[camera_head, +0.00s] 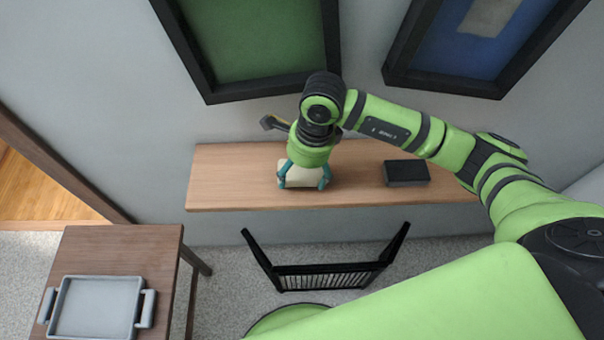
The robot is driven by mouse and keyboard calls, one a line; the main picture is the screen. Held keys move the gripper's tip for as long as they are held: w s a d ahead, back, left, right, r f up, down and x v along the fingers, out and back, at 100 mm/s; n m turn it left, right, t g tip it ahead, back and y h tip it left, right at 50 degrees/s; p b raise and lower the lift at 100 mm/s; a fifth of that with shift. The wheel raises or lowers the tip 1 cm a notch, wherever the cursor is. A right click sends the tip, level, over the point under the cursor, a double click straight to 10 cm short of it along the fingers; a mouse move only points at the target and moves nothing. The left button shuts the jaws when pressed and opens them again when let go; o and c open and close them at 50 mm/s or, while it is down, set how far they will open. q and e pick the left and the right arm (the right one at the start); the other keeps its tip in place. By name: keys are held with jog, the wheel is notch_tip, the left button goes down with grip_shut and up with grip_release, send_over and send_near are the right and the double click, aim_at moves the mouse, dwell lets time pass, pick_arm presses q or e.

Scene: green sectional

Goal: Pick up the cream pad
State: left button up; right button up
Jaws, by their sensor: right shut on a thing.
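The cream pad (302,181) is a small pale block at the wooden shelf (235,180), left of the shelf's middle. My right gripper (304,184) comes down over it from above, with its teal fingers on either side, shut on the pad. The wrist hides the pad's upper part. I cannot tell whether the pad touches the shelf or is just above it. My left gripper is not in view.
A dark box (406,173) lies on the shelf to the right of the gripper. A dark hammer-like object (272,123) shows behind the wrist. A black rack (330,272) stands below the shelf. A grey tray (95,308) sits on a brown table (120,250) at lower left.

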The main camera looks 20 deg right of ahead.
jog(key=r, duration=0.2)
jog(key=b, duration=0.1)
jog(key=shift+s+d+r, duration=0.3)
jog(key=shift+r, duration=0.1)
jog(key=s+d+r+b, duration=0.2)
jog(key=s+d+r, duration=0.4)
jog(key=s, duration=0.3)
jog(key=shift+r, duration=0.35)
jog(key=shift+o, duration=0.5)
